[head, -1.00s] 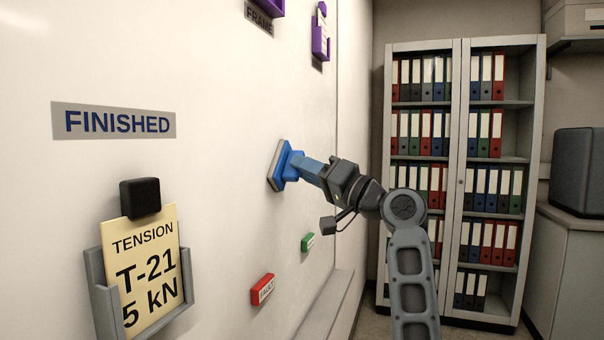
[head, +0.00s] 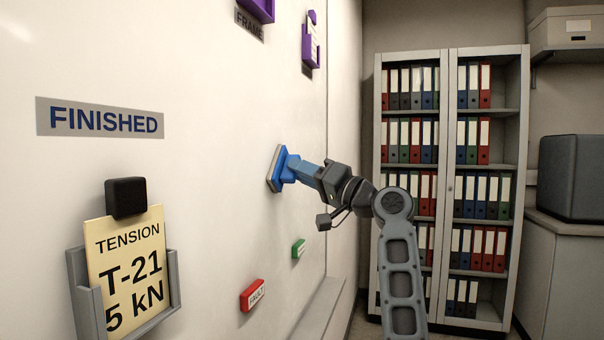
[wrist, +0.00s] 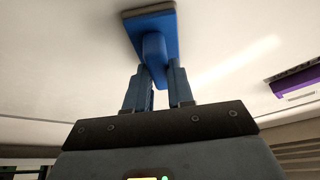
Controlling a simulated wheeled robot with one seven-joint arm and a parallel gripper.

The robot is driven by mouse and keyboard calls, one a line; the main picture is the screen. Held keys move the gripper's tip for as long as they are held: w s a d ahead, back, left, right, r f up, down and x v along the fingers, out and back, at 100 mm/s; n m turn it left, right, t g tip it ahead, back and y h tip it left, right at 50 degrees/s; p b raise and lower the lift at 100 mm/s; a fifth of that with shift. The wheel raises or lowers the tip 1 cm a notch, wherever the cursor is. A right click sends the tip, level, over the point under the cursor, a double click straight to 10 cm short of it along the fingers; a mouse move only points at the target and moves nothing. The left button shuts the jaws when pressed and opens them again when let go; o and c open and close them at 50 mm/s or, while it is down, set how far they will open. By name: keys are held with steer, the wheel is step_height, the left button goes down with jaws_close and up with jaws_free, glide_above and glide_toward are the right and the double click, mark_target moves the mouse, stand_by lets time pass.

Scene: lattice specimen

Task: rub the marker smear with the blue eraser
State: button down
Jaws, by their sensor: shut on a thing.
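The blue eraser (head: 279,168) has a blue back with a handle and a grey pad facing the whiteboard (head: 225,70). My gripper (head: 305,172) is shut on the eraser's handle. In the wrist view, the blue fingers of my gripper (wrist: 158,82) close on both sides of the handle, and the eraser (wrist: 158,32) has its pad at or very near the white board. I cannot tell whether the pad touches it. No marker smear is visible in either current view; the eraser or arm may hide it.
A grey holder (head: 90,305) with a yellow TENSION card (head: 128,262) is at lower left, under the FINISHED label (head: 105,118). Red (head: 252,295) and green (head: 298,248) blocks sit on the board below the eraser. A binder cabinet (head: 445,60) stands behind my arm.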

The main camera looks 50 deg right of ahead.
steer(key=s+a+p, duration=0.2)
steer(key=s+a, duration=0.1)
steer(key=a, duration=0.6)
steer(key=shift+s+a, duration=0.3)
steer(key=shift+a, duration=0.1)
stand_by(0.6)
steer(key=s+d, duration=0.2)
steer(key=s, duration=0.3)
steer(key=shift+s, duration=0.35)
stand_by(0.4)
steer(key=s, duration=0.1)
steer(key=s+d, duration=0.1)
steer(key=shift+s, duration=0.4)
steer(key=shift+w, duration=0.1)
stand_by(0.3)
